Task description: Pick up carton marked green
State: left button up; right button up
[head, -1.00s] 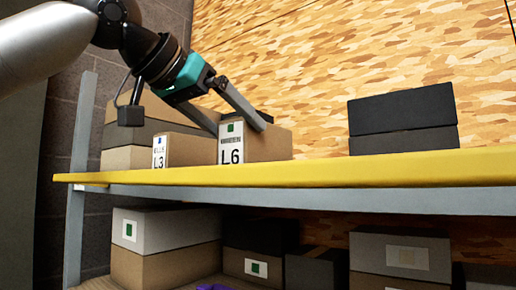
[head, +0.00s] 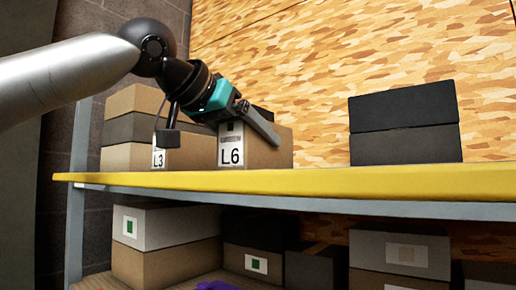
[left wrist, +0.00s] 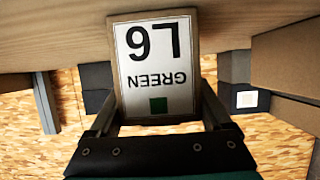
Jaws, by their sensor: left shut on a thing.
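The brown carton marked L6 (head: 276,148) stands on the upper shelf. Its white label shows upside down in the left wrist view (left wrist: 156,62), reading GREEN with a green square. My left gripper (head: 250,126) is shut on this carton, with a finger along each side in the left wrist view (left wrist: 159,108). The carton appears to rest on the shelf. My right gripper is not in view.
The L3 carton (head: 159,158) stands just left, with stacked boxes (head: 128,128) beyond. Black boxes (head: 405,120) stand at the right of the yellow-edged shelf (head: 350,182); the shelf between is clear. Several boxes, some with green-marked labels, fill the lower shelf (head: 180,238).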

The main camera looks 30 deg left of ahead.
pick_arm(q)
grip_shut()
jog(key=shift+r, duration=0.2)
dwell(0.3)
jog(key=shift+r, duration=0.1)
jog(key=shift+r, duration=4.85)
